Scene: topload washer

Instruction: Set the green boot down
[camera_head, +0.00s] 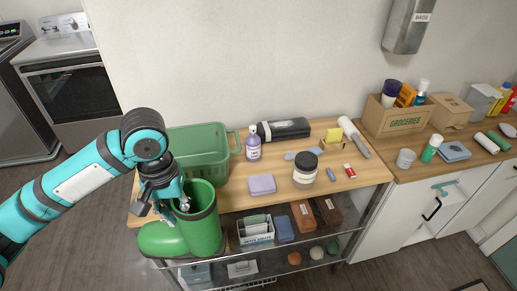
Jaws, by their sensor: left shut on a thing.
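The green boot (200,228) is upright at the left front corner of the wooden-topped cart. Its toe points left and its open top faces up. My left gripper (172,208) is shut on the boot at the rim of its shaft, on the left side. The boot overlaps the cart's front edge in the picture, and I cannot tell whether its sole touches anything. My right gripper is not in view.
A green basket (195,150) stands just behind the boot. A purple bottle (253,144), a purple sponge (262,184) and a white jar (305,168) are on the wooden top (345,178). Lower shelves hold several boxes. A counter with a grocery box (396,118) is at right.

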